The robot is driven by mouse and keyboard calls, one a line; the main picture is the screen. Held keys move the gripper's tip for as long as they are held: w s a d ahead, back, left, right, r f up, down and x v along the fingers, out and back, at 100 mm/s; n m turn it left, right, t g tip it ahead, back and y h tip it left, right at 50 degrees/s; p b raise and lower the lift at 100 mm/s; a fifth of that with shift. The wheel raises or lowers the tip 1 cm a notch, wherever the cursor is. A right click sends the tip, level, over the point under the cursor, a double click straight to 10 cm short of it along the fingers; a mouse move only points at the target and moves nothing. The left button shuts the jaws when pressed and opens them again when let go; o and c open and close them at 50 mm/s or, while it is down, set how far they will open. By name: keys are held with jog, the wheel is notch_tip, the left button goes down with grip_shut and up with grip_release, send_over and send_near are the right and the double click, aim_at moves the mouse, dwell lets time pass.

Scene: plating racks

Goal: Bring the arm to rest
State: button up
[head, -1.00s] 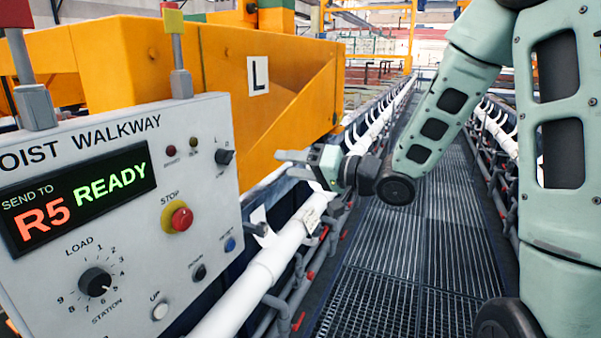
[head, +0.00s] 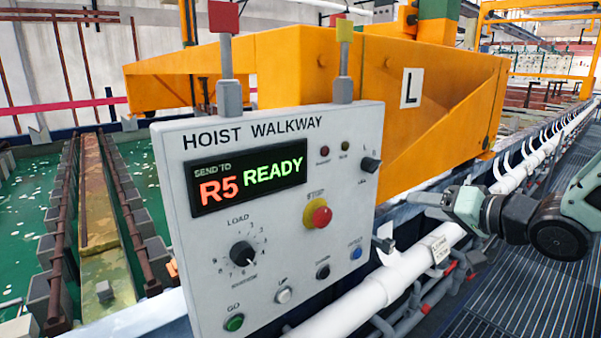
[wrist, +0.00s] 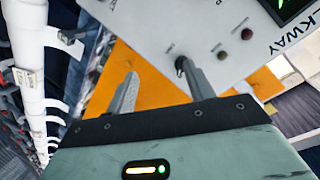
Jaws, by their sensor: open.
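My gripper (head: 432,202) is to the right of the control panel (head: 170,230) in the head view, above the white pipe and apart from the panel's face. In the wrist view my gripper (wrist: 160,88) shows two fingers spread apart with nothing between them. The panel also shows beyond the fingers in the wrist view (wrist: 215,30). Its display (head: 248,186) reads "SEND TO R5 READY". A load dial (head: 243,253), a red stop button (head: 321,216) on a yellow base, a green GO button (head: 235,322) and a small black selector (head: 370,165) are on the panel.
An orange hoist beam (head: 290,70) marked L stands behind the panel. Green liquid tanks (head: 30,210) lie at the left. A white pipe (head: 390,285) runs along the walkway edge. The grated walkway (head: 500,310) at the right is clear where visible.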

jog(key=s+a+f+n+g+h+b, duration=0.2)
jog(key=s+a+f+n+g+h, duration=0.25)
jog(key=s+a+f, duration=0.4)
jog(key=s+a+f+n+g, duration=0.1)
jog(key=s+g, duration=0.1)
jog(key=s, duration=0.4)
jog(key=s+a+f+n+g+h+b, duration=0.1)
jog(key=s+a+f+n+g, duration=0.1)
jog(key=s, duration=0.5)
jog(key=s+a+f+n+g+h+b, duration=0.1)
jog(key=s+n+g, duration=0.1)
jog(key=s+g, duration=0.2)
jog(key=s, duration=0.3)
jog(key=shift+a+f, duration=0.15)
jog(key=shift+f, duration=0.05)
jog(key=shift+h, duration=0.25)
